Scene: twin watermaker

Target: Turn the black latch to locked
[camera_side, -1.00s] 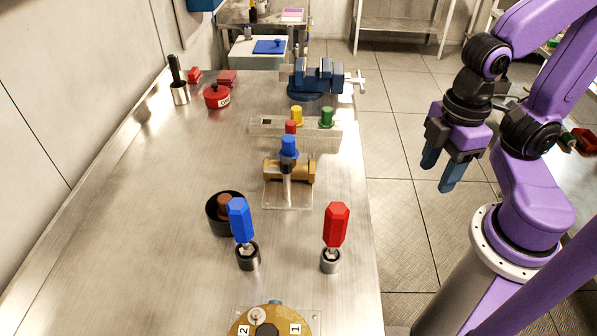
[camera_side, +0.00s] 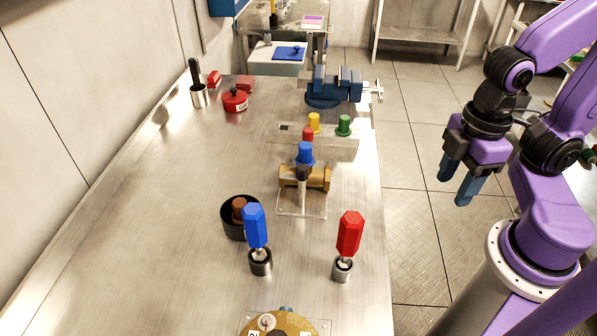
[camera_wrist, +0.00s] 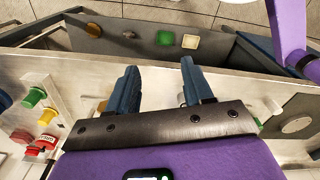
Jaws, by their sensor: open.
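My gripper (camera_side: 455,186) hangs over the floor to the right of the bench in the side view, its two blue fingers apart and empty. In the wrist view the open fingers (camera_wrist: 158,68) reach toward a grey panel (camera_wrist: 148,40), with nothing between them. I cannot clearly pick out the black latch in either view. A small dark round piece (camera_wrist: 128,34) sits on that panel, too small to identify.
The steel bench (camera_side: 165,190) holds a blue vise (camera_side: 335,85), a brass valve (camera_side: 316,177), a blue-handled tool (camera_side: 255,226) and a red-handled tool (camera_side: 350,235). The wrist view shows a pale panel with a green knob (camera_wrist: 34,97) and other coloured knobs. The bench's left side is clear.

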